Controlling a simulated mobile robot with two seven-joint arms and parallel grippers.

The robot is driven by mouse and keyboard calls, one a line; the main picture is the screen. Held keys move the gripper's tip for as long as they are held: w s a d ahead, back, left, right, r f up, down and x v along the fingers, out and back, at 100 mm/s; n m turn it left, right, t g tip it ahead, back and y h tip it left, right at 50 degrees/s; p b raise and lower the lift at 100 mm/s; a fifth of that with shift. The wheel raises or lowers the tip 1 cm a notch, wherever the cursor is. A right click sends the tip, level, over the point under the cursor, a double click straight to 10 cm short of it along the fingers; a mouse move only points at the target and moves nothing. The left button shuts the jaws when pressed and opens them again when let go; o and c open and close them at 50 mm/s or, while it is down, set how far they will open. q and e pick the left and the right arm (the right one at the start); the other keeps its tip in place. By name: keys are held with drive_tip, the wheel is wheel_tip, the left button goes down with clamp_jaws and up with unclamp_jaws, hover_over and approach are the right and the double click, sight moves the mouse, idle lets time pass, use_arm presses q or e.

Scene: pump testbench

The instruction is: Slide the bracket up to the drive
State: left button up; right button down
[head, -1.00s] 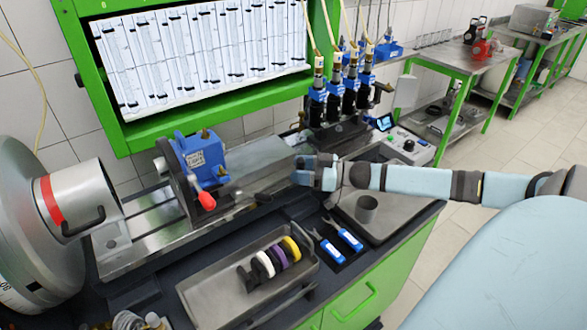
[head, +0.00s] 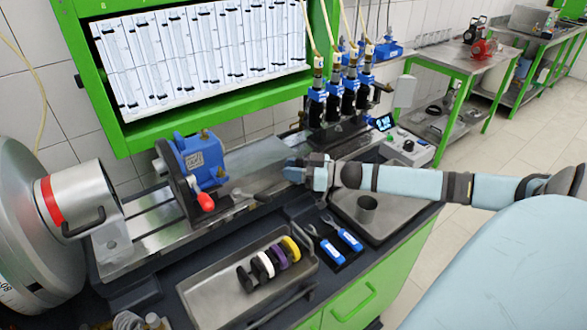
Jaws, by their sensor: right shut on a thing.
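The bracket is a dark upright plate (head: 177,189) on the metal bed. A blue pump body (head: 197,158) with a red-tipped lever (head: 205,201) is mounted on it. The drive (head: 78,200), a big silver cylinder with a red band, stands to the left, with a gap of bare rail between them. My right gripper (head: 293,172) comes in from the right, at the right end of a grey translucent piece (head: 255,157) beside the pump. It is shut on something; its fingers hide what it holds. My left gripper is out of view.
A metal tray (head: 210,296) with several coloured rings lies in front, beside blue-handled tools (head: 340,240). Several blue valves (head: 335,95) stand behind my right arm. The bed (head: 143,238) shows bare rail left of the bracket.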

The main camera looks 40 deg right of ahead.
drive_tip(key=a+p, duration=0.1)
drive_tip(key=a, duration=0.2)
drive_tip(key=a+p, duration=0.1)
drive_tip(key=a, duration=0.3)
drive_tip(key=w+a+p, duration=0.1)
drive_tip(key=a, duration=0.3)
drive_tip(key=shift+w, duration=0.1)
drive_tip(key=shift+d, duration=0.1)
drive_tip(key=c, duration=0.9)
unclamp_jaws()
drive_tip(key=shift+d, duration=0.1)
drive_tip(key=b+v, duration=0.1)
drive_tip(key=v, duration=1.2)
drive_tip(key=shift+s, duration=0.4)
drive_tip(key=shift+d, duration=0.2)
